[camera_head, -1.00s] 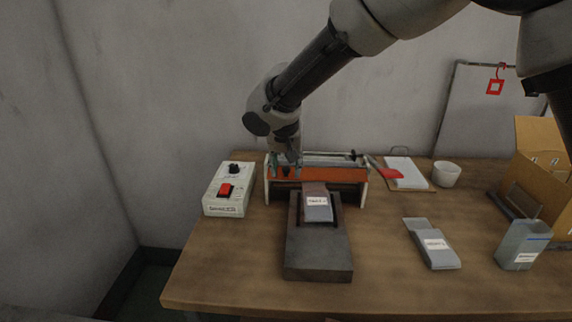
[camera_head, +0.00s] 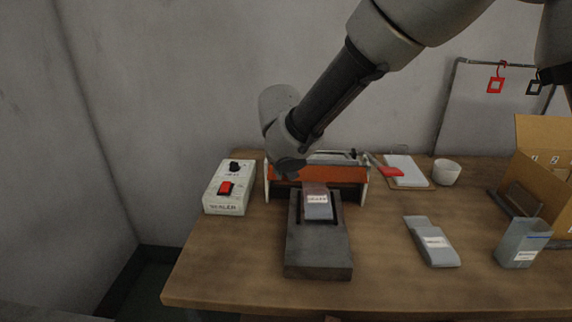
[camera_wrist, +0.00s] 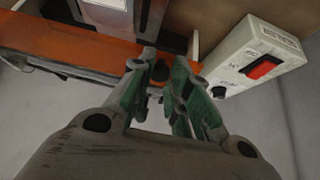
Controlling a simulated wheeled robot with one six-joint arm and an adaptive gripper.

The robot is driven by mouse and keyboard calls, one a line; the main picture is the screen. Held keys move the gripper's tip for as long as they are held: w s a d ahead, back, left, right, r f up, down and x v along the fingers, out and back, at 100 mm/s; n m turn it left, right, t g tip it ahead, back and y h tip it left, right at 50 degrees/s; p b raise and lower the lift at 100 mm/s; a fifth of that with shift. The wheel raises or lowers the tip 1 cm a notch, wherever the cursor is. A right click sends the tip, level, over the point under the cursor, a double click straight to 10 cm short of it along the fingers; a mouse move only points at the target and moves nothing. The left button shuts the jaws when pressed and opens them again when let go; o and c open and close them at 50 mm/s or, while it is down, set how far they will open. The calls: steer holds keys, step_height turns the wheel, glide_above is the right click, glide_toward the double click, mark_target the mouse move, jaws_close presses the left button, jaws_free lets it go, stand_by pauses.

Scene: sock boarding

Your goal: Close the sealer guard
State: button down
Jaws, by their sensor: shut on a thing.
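The sealer (camera_head: 266,190) stands at the back of the table, with an orange guard panel (camera_head: 335,174) across its front; the panel also shows in the wrist view (camera_wrist: 75,42). My gripper (camera_wrist: 166,80) has its green-padded fingers closed around a small dark knob (camera_wrist: 161,71) by the panel's edge, towards the control-box end. In the head view my wrist hides the fingers and the left part of the panel. A labelled grey packet (camera_head: 318,206) lies on the dark block (camera_head: 318,258) in front, its far end reaching under the panel.
A control box (camera_head: 228,190) with a red switch stands close left of the sealer. A red-handled tool (camera_head: 389,172), clipboard (camera_head: 407,172), white cup (camera_head: 446,173), second packet (camera_head: 432,243), grey bin (camera_head: 522,244) and cardboard box (camera_head: 540,180) are on the right.

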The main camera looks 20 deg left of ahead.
mark_target(286, 178)
steer(key=f+t, duration=0.2)
steer(key=t, duration=0.1)
steer(key=f+t+y, duration=0.1)
steer(key=t, duration=0.1)
steer(key=shift+s+d+f, duration=0.1)
steer(key=shift+s, duration=0.15)
steer(key=shift+w+f+t+y, duration=0.2)
steer(key=shift+f+t, duration=0.15)
steer(key=shift+t, duration=0.4)
steer(key=shift+w+f+t+y, duration=0.1)
steer(key=shift+f+t+y, duration=0.15)
steer(key=shift+t, duration=0.5)
steer(key=shift+f, duration=0.1)
steer(key=c, duration=1.3)
jaws_free()
steer(key=shift+s+f, duration=0.1)
steer(key=v, duration=0.7)
steer(key=shift+s, duration=0.15)
